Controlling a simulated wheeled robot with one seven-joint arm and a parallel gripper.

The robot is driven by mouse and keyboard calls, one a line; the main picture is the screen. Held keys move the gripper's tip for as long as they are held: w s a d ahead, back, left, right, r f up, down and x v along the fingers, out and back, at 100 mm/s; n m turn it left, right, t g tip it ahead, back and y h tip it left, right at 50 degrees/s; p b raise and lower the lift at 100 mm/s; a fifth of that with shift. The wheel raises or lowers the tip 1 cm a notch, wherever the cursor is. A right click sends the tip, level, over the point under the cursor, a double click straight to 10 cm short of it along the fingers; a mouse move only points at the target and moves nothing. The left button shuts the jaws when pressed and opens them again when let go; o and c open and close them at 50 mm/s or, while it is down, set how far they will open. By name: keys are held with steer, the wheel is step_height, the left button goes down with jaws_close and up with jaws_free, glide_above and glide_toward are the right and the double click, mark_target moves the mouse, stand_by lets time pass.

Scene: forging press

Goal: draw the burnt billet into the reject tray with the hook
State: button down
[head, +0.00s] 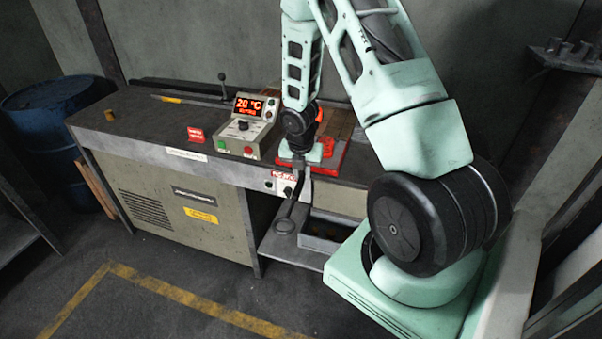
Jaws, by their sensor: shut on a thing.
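My gripper (300,168) is at the front edge of the bench, shut on a dark rod, the hook (294,205). The hook hangs down steeply in front of the bench, with a rounded end (285,226) over the lower shelf. A red tray-like thing (338,166) lies on the bench just behind my gripper, partly hidden by my arm. A grey open box (318,243) stands on the lower shelf, partly hidden. I cannot tell which is the reject tray.
A control box (250,125) with a red display stands on the bench (150,125) left of my gripper. A red sign (196,135) and a small brown cylinder (109,115) are further left. A blue drum (52,118) stands at the far left. The marked floor in front is clear.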

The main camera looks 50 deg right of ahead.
step_height(320, 180, up, 11)
steer(key=p, duration=1)
stand_by(1.0)
